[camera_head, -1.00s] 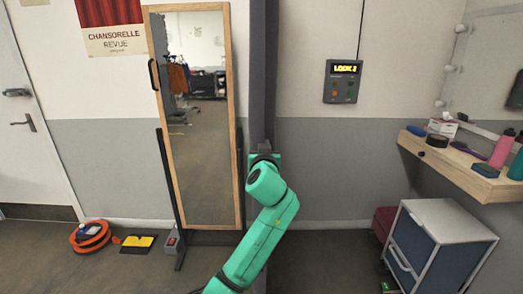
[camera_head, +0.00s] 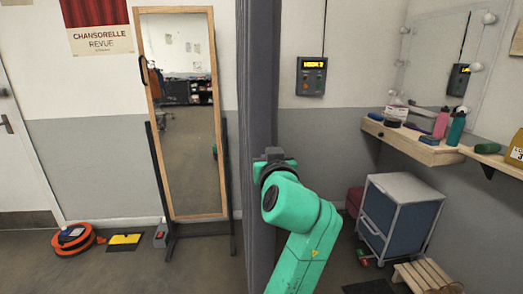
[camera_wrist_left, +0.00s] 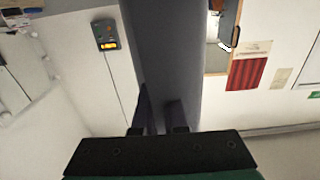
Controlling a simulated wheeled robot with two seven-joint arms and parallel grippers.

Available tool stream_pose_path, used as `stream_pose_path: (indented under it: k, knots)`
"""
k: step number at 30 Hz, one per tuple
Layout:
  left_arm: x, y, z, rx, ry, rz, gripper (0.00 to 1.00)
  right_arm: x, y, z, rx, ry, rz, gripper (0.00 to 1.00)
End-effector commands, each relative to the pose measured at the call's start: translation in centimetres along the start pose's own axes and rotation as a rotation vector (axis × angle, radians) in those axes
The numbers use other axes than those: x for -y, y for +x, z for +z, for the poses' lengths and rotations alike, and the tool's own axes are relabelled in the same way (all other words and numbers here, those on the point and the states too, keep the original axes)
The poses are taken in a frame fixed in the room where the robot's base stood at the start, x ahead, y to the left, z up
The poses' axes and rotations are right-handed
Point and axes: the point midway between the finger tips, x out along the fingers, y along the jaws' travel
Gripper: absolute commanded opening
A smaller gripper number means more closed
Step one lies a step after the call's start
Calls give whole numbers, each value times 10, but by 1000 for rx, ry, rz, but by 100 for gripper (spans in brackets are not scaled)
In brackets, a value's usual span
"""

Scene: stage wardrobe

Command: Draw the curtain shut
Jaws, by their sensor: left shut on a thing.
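The curtain (camera_head: 258,80) is a tall, narrow dark grey strip in the middle of the head view, running up out of the picture. It also shows in the left wrist view (camera_wrist_left: 165,55). My left gripper (camera_head: 273,156), on the green arm, is at the curtain's right edge at about mid-height in the head view. In the left wrist view its dark fingers (camera_wrist_left: 160,118) are shut on the curtain's edge. The bit between the fingertips is partly hidden. My right gripper is not in view.
A wood-framed mirror (camera_head: 181,115) stands left of the curtain. An orange cable reel (camera_head: 73,239) and a yellow-black mat (camera_head: 124,241) lie on the floor at left. A wall box (camera_head: 311,76), a shelf (camera_head: 420,145), a drawer cabinet (camera_head: 398,210) and a slatted stool (camera_head: 428,276) are at right.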

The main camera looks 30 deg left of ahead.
Motion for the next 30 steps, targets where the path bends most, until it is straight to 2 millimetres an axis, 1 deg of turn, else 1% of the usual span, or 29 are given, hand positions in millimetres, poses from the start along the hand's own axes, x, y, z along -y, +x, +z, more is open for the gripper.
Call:
stream_pose_path:
  k: [3,6,17,18,20,30]
  knots:
    - [0,-8,0,-3,-1,1,0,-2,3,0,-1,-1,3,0]
    - [0,-11,-1,-3,0,0,0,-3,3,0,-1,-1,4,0]
    - [0,-12,-2,-4,0,0,0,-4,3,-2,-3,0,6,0]
    - [0,-12,-2,-4,0,1,17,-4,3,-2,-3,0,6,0]
    - [0,-12,-1,-4,0,1,40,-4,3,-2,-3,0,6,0]
    - [0,-12,-1,-2,1,1,40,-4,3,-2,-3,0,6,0]
